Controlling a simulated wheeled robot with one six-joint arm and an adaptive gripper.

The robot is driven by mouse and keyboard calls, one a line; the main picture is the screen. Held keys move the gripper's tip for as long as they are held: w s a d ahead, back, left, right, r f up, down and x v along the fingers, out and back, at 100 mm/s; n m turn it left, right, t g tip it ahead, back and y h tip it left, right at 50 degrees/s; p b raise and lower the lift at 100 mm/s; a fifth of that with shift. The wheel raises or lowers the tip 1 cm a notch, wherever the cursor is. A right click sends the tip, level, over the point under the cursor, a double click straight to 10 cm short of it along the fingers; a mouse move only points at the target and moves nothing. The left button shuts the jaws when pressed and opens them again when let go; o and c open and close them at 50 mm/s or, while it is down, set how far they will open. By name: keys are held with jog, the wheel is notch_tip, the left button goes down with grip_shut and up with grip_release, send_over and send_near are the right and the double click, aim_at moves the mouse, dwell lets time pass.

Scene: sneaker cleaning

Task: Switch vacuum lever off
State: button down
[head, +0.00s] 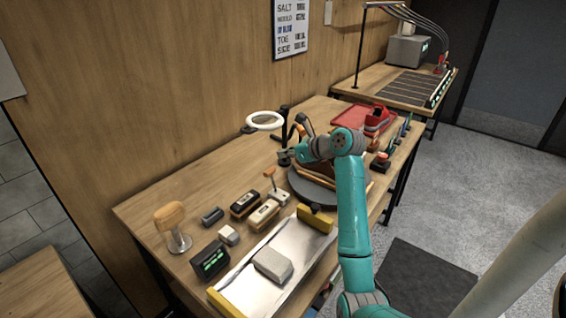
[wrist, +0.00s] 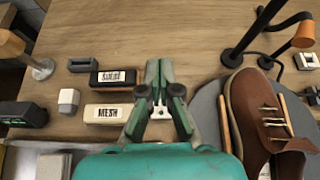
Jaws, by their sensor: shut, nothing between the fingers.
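A small lever with an orange-brown knob (head: 269,172) and a pale base stands on the workbench (head: 180,187), behind the label blocks; I take it for the vacuum lever. My gripper (head: 286,157) is just beyond the lever in the head view, its fingers shut and empty. In the wrist view the gripper (wrist: 159,75) points toward the back of the bench and covers most of the lever's place. A small pale patch shows between its finger links. I cannot tell whether gripper and lever touch, nor the lever's on or off setting.
A brown shoe (wrist: 258,112) sits on the grey turntable (wrist: 208,110). The dark block (wrist: 112,78) and the MESH block (wrist: 107,112) lie left of my gripper. A ring lamp (head: 264,121) and black stands are behind. A pale mat (head: 235,285) lies in front.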

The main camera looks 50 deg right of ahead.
jog(key=shift+s+r, duration=0.2)
jog(key=shift+r, duration=0.7)
jog(key=shift+s+r, duration=0.25)
jog(key=shift+r, duration=0.6)
jog(key=shift+s+r, duration=0.2)
jog(key=shift+r, duration=0.7)
